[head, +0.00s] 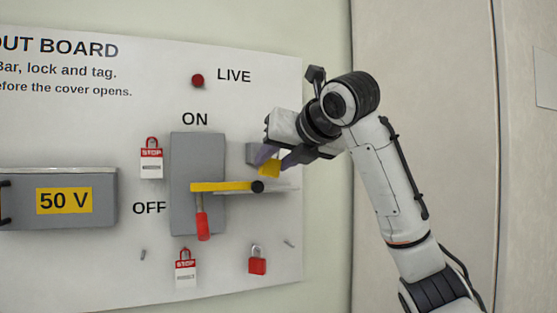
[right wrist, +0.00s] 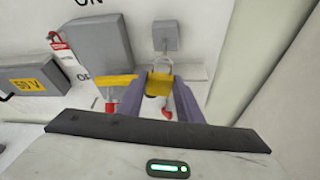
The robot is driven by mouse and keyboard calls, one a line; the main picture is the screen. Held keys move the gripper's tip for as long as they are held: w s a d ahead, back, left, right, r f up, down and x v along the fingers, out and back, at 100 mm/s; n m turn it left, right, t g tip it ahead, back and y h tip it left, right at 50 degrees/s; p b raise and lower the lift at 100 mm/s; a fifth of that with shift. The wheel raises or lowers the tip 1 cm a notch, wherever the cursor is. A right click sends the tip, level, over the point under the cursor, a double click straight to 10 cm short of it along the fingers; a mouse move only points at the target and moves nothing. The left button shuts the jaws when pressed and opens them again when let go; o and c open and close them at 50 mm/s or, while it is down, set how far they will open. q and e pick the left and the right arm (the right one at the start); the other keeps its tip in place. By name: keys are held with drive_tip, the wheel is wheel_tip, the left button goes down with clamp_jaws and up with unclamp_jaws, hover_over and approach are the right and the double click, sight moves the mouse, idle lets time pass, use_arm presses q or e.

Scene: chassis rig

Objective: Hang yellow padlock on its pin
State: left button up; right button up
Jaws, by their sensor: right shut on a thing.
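The yellow padlock (head: 270,169) is between the fingers of my right gripper (head: 277,157), in front of the right side of the board. In the right wrist view, the padlock (right wrist: 159,84) sits upright between the two purple fingertips (right wrist: 158,95), its shackle upward, just below a grey block (right wrist: 166,36). The grey block (head: 251,152) is partly hidden by the gripper in the head view. Two small pins show bare on the board, one at lower left (head: 143,255) and one at lower right (head: 289,243). I cannot tell which pin belongs to the padlock. My left gripper is out of view.
A thin ledge (head: 283,189) lies below my gripper. A red padlock (head: 257,265) and red STOP tags (head: 151,163) hang nearby.

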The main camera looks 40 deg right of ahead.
drive_tip(key=w+d+p, duration=0.2)
drive_tip(key=w, duration=0.4)
drive_tip(key=shift+f, duration=0.35)
idle(0.4)
idle(0.5)
drive_tip(key=o, duration=1.2)
drive_tip(key=shift+a, duration=0.1)
drive_tip(key=shift+s, duration=0.15)
